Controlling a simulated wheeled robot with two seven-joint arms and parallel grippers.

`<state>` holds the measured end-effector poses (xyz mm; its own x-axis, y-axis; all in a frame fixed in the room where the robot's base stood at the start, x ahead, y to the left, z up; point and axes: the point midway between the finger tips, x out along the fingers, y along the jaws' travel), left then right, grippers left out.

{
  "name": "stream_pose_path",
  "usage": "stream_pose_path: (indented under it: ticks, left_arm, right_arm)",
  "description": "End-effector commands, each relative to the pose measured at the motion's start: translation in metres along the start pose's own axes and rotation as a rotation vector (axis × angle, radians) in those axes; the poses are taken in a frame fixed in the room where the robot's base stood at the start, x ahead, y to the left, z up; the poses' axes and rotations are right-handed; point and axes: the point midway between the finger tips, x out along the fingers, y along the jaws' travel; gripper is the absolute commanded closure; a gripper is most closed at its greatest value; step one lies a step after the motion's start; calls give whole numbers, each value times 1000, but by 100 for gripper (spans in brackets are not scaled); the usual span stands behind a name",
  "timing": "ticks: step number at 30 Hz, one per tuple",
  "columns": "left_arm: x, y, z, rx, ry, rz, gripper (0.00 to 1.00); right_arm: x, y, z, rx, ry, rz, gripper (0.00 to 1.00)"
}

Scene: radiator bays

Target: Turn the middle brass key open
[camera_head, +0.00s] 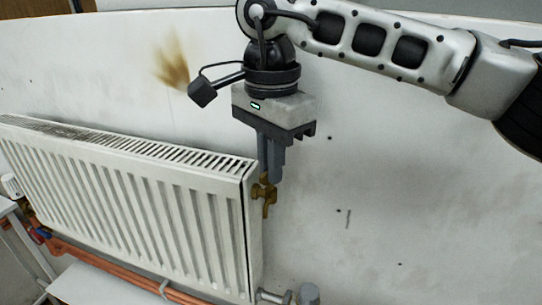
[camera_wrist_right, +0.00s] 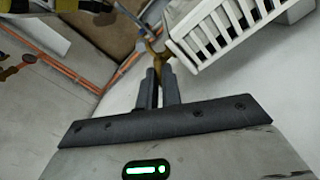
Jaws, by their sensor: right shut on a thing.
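The brass key (camera_head: 265,192) sits at the upper right end of the white radiator (camera_head: 150,205), with its lower part hanging downward. My right gripper (camera_head: 269,180) comes down from above, and its fingers are shut on the top of the brass key. In the right wrist view the brass key (camera_wrist_right: 155,57) shows just beyond the fingertips of my right gripper (camera_wrist_right: 161,72), beside the radiator (camera_wrist_right: 225,28). The fingers hide part of the key. My left gripper is not in view.
Copper pipes (camera_head: 120,272) run low below the radiator. A grey valve (camera_head: 308,294) is at its lower right corner. A pale surface (camera_head: 85,285) is at the lower left. The wall (camera_head: 420,210) to the right is bare.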

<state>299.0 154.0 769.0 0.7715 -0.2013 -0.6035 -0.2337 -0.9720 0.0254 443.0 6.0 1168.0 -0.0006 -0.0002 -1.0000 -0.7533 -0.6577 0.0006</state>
Motion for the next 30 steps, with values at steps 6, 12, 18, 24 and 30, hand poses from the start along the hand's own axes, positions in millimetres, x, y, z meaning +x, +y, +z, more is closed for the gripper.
stream_pose_path:
  ticks: [6, 12, 18, 24, 30]
  left_arm:
    - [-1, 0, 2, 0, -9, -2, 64]
    - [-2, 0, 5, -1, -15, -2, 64]
    - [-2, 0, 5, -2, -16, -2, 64]
    - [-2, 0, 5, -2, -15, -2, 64]
    - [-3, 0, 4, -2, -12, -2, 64]
  right_arm:
    - [-1, 0, 0, -133, 0, -2, 100]
    - [-1, 0, 0, -204, 0, -1, 100]
    - [-1, 0, 0, -232, 1, -1, 100]
    - [-1, 0, 0, -236, 1, -2, 100]
    - [-1, 0, 0, -235, 1, -2, 91]
